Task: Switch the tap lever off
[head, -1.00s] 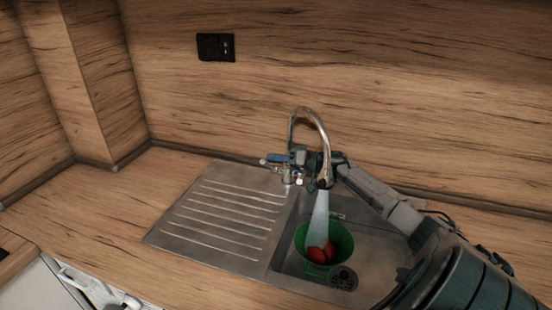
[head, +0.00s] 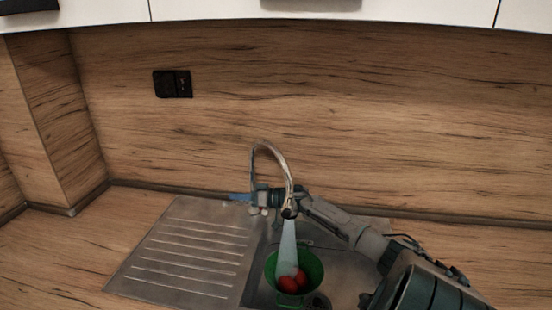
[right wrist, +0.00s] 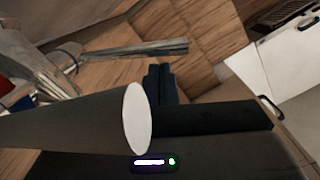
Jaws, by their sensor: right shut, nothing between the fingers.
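The curved metal tap (head: 272,149) stands behind the sink in the head view. A pale water stream (head: 288,243) runs from its spout into a green colander (head: 312,268) holding red round items (head: 288,282). My right arm reaches in from the right behind the spout. My right gripper (head: 240,197) is at the tap's base, left of the spout, and hides much of the lever area; I cannot tell whether it touches the lever. In the right wrist view its dark fingers (right wrist: 159,78) are shut and empty. A grey cylinder with a white end (right wrist: 75,122) looms close beside them. My left gripper is not in view.
The ribbed steel drainboard (head: 190,255) lies left of the basin, with bare wooden worktop (head: 80,240) further left. The wooden splashback (head: 350,140) with a black socket (head: 172,84) rises close behind the tap. White cabinets (head: 200,10) hang above.

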